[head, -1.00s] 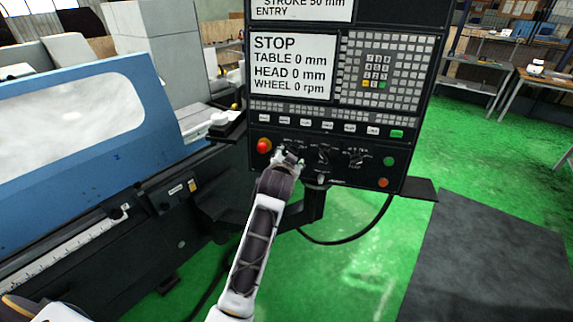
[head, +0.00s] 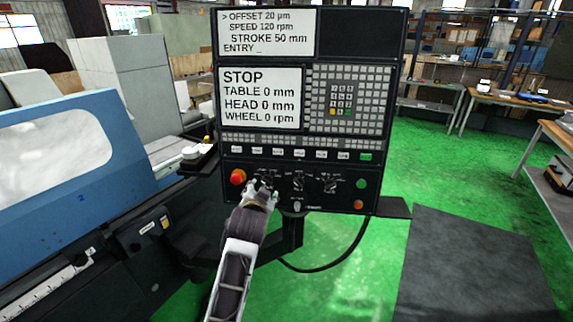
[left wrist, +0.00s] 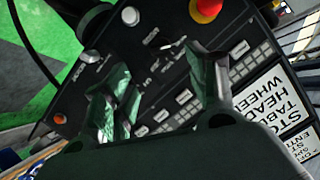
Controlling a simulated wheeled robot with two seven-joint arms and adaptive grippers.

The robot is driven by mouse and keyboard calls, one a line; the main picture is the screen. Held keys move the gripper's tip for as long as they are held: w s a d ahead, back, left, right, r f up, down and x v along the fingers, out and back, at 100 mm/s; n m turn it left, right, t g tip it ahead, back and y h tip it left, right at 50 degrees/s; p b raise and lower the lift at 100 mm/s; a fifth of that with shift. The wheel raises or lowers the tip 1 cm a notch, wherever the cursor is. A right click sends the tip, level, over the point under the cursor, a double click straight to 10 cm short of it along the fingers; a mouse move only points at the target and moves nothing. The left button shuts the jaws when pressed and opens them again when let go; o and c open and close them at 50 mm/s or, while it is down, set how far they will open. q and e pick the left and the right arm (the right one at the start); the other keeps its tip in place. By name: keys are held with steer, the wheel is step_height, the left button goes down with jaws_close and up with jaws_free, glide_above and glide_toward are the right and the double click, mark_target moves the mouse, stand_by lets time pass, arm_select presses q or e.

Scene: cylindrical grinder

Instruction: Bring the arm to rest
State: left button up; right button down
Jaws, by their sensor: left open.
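The control panel (head: 290,150) of the grinder stands upright in the middle of the head view. Its screen (head: 259,97) reads STOP, TABLE 0 mm, HEAD 0 mm, WHEEL 0 rpm. My left gripper (head: 262,190) is in front of the panel's lower left, just right of the red button (head: 238,177), and covers part of the knob row. In the left wrist view my left gripper (left wrist: 165,85) is open, its two fingers apart with the panel face behind them. The red button (left wrist: 206,9) shows at the top there. Whether the fingertips touch a knob cannot be told. My right gripper is not in view.
The blue grinder cover (head: 75,150) and its dark bed fill the left. A shelf ledge (head: 393,207) juts out at the panel's lower right, and a cable (head: 330,262) hangs below. Green floor and a dark mat (head: 475,265) lie to the right, with workbenches behind.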

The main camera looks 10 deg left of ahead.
arm_select(q)
steer(key=s+a+f+n+g+h, duration=0.1)
steer(key=s+f+g, duration=0.2)
steer(key=s+f, duration=0.45)
steer(key=s+a+f+g, duration=0.2)
steer(key=s+f, duration=0.4)
steer(key=f, duration=0.2)
steer(key=s+f+n+g+h, duration=0.1)
steer(key=s+f+g, duration=0.25)
steer(key=s, duration=0.55)
steer(key=s+f+g, duration=0.2)
steer(key=s+f, duration=0.2)
steer(key=s, duration=0.4)
step_height(320, 180, down, 34)
steer(key=s+b, duration=0.2)
steer(key=s+a+f+g+b, duration=0.1)
steer(key=s+a+f, duration=0.1)
steer(key=s+f, duration=0.9)
steer(key=s+a+f+g+b, duration=0.1)
steer(key=s+a+f, duration=0.1)
steer(key=s+f, duration=0.9)
steer(key=shift+s+f, duration=0.3)
steer(key=shift+s, duration=0.15)
